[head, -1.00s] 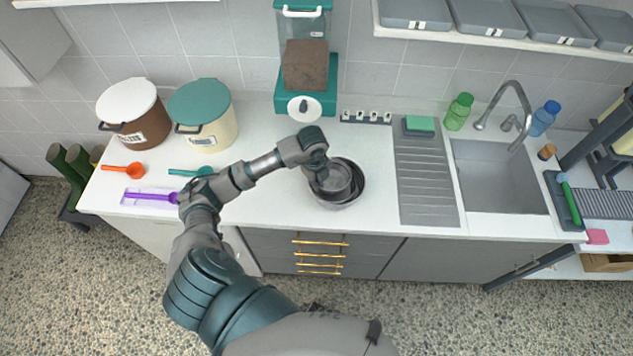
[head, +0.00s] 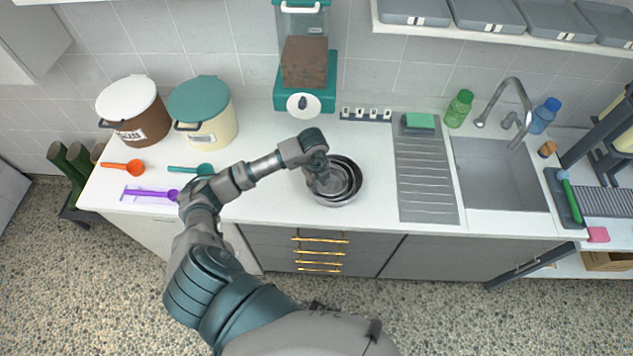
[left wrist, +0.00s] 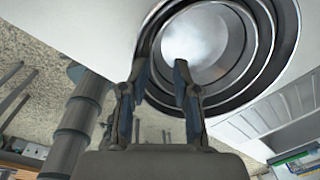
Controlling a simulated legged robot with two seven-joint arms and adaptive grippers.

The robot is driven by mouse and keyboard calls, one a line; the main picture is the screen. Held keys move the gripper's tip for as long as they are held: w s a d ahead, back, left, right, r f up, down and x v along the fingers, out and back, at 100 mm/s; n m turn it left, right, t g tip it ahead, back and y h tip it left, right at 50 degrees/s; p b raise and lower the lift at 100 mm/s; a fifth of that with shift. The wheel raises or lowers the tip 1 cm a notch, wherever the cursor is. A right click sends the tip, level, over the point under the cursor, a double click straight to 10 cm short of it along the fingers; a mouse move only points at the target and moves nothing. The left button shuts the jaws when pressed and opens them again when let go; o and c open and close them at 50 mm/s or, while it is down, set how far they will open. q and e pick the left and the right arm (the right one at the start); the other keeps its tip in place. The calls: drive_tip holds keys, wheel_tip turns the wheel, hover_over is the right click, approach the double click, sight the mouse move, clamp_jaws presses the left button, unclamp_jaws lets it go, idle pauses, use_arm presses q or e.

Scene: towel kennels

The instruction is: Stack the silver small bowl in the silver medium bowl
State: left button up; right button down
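The silver small bowl (head: 341,181) sits nested inside the larger silver medium bowl (head: 345,203) on the counter. In the left wrist view the small bowl (left wrist: 196,42) is innermost, with wider silver rims around it, the outermost belonging to a larger bowl (left wrist: 286,40). My left gripper (head: 322,188) is at the left side of the bowls. In the left wrist view its two fingers (left wrist: 161,66) are apart over the near side of the rims, with nothing clearly gripped. The gripper hides part of the bowls' left side. My right gripper is not in view.
Ribbed drainboard (head: 427,185) and sink (head: 497,178) lie right of the bowls. A teal dispenser (head: 304,85) stands behind. Two lidded canisters (head: 143,125) and several scoops (head: 124,167) are at left. Counter is clear around the bowls.

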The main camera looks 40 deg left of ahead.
use_arm(q)
drive_tip(key=shift+d, duration=0.25)
drive_tip(key=shift+r+p, duration=0.3)
drive_tip(key=shift+r, duration=0.05)
wheel_tip(320, 180, up, 12)
drive_tip(key=shift+s+a+r+b, duration=0.25)
drive_tip(key=shift+s+b, duration=0.15)
drive_tip(key=shift+b, duration=0.05)
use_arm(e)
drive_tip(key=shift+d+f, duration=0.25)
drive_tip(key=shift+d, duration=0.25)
use_arm(q)
drive_tip(key=shift+a, duration=0.15)
